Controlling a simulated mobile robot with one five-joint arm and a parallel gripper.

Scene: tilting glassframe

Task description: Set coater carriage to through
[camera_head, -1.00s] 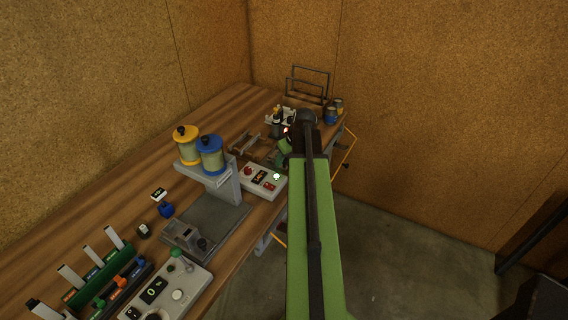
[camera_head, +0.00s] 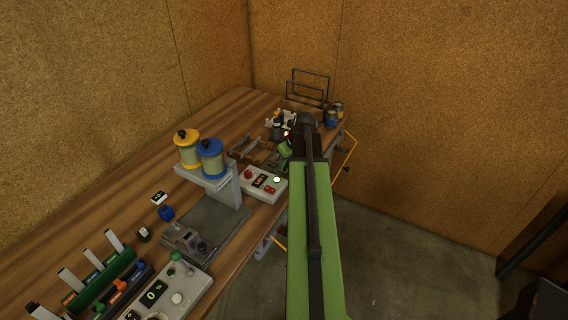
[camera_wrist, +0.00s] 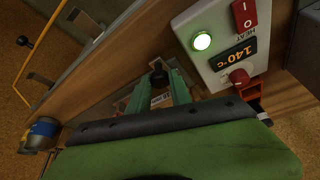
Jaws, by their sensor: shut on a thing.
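My gripper (camera_wrist: 160,86) shows in the wrist view as two green fingers. It is shut on a small black-topped part (camera_wrist: 158,77), which I take to be the handle of the coater carriage. A pale label (camera_wrist: 161,101) shows between the fingers, too small to read. The rest of the carriage is hidden behind my fingers and wrist. In the head view my gripper (camera_head: 284,151) is low over the bench's right side, beside the control box, and my arm covers part of this spot.
The heat control box (camera_wrist: 228,62) reads 140°C, with a lit green lamp, close to my fingers; it also shows in the head view (camera_head: 263,184). Spools (camera_head: 210,158) stand on a grey stand to the left. Cans (camera_head: 331,119) and wire racks (camera_head: 307,88) stand at the far end.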

